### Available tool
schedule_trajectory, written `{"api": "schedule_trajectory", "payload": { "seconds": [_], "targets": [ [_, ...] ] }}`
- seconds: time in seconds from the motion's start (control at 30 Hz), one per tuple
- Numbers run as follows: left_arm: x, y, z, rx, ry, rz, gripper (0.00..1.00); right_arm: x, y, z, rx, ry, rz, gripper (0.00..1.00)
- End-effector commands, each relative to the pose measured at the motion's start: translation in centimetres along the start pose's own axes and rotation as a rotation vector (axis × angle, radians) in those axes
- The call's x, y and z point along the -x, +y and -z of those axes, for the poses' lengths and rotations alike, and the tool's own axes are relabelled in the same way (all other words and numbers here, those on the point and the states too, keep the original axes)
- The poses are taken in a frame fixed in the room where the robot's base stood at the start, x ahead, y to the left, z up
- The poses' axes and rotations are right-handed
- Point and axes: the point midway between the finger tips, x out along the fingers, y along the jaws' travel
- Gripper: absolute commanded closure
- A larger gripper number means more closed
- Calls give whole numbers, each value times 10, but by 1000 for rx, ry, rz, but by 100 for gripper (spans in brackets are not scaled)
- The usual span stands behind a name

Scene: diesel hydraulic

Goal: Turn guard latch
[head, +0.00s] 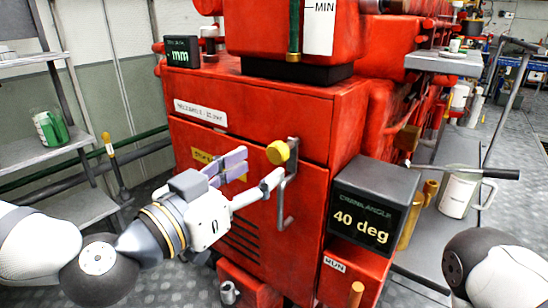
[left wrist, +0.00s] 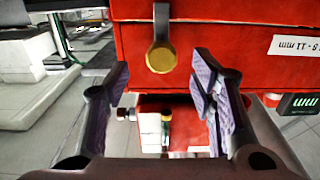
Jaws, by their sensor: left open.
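The guard latch is a grey bar with a round yellow knob (head: 278,152) on the front of the red engine housing. The knob also shows in the left wrist view (left wrist: 161,57), with its bar running up from it. My left gripper (head: 257,167) is open and empty in front of the housing. In the left wrist view my left gripper (left wrist: 160,80) has its purple-padded fingers on either side of the knob, apart from it. Whether the knob lies at fingertip depth is unclear. My right gripper is out of view.
A "40 deg" display box (head: 366,212) stands out to the right, and an "mm" display (head: 182,52) sits at the upper left. A shelf with a green can (head: 50,130) stands at left.

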Motion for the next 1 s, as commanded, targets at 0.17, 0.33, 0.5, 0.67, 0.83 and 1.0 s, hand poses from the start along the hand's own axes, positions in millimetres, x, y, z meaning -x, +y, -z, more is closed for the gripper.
{"api": "schedule_trajectory", "payload": {
  "seconds": [0.17, 0.33, 0.5, 0.67, 0.83, 1.0],
  "targets": [
    [-40, 1, 3, -1, 4, 0, 49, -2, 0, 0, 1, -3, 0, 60],
    [-59, 0, 4, -3, 5, 1, 49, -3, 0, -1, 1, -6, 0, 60],
    [-62, 0, 5, -3, 5, 0, 49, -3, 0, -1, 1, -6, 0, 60],
    [-62, 0, 5, -3, 5, 0, 60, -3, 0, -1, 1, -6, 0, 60],
    [-62, 0, 5, -3, 5, 0, 98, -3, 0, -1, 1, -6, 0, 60],
    [-62, 0, 5, 0, 5, 0, 98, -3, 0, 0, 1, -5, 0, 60]
  ]
}}
